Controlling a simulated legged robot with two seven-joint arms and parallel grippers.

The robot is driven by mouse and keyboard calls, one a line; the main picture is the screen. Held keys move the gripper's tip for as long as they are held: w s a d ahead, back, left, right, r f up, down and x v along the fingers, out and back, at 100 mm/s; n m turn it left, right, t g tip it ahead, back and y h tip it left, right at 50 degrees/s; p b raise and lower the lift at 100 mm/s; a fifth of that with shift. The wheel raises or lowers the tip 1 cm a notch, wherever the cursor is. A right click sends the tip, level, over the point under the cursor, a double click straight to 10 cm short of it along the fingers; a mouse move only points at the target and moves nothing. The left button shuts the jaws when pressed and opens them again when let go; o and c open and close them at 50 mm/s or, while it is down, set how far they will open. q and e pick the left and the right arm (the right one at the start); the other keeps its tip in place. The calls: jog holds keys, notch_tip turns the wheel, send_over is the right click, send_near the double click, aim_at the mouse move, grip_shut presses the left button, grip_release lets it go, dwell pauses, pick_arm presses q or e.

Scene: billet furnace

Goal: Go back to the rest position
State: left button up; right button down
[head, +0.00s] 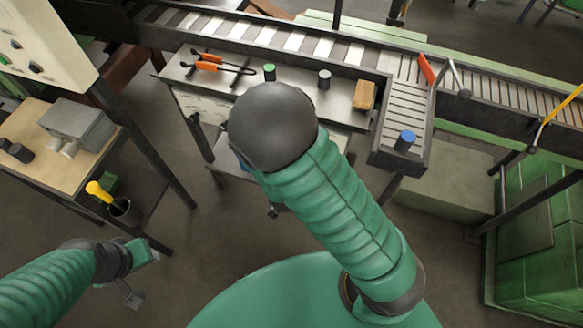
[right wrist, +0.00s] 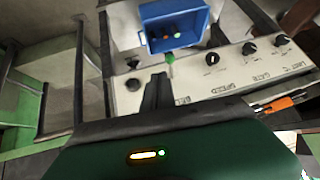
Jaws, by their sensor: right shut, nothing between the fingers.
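My right arm, with its green ribbed sleeve and dark round joint, reaches up across the middle of the head view towards the grey bench. That joint hides my right gripper there. In the right wrist view my right gripper (right wrist: 157,95) shows as dark fingers close together, shut and empty, in front of a pale knob panel (right wrist: 235,70). My left gripper (head: 138,272) is at the lower left of the head view, over the floor and clear of the left table. Its fingers are small and seen at an angle, so I cannot tell whether they are open.
The grey bench (head: 300,92) holds orange-handled tongs (head: 212,62), a green-topped cylinder (head: 269,72), a grey cylinder (head: 324,79) and a tan block (head: 364,95). A blue-topped cylinder (head: 404,141) stands right. A blue bin (right wrist: 175,12) is beyond the knob panel. A wooden table (head: 45,165) is left.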

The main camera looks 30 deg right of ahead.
jog(key=s+a+r+n+g+y, duration=0.1)
jog(key=a+r+n+g+y, duration=0.1)
jog(key=a+r+n+y, duration=0.3)
jog(key=s+d+r+n+g, duration=0.1)
jog(key=s+r+n+g, duration=0.1)
jog(key=s+r+n, duration=0.2)
jog(key=shift+s+r+h, duration=0.3)
jog(key=shift+s+r, duration=0.2)
jog(key=shift+s, duration=0.5)
jog(key=shift+s, duration=0.15)
jog(key=shift+d, duration=0.2)
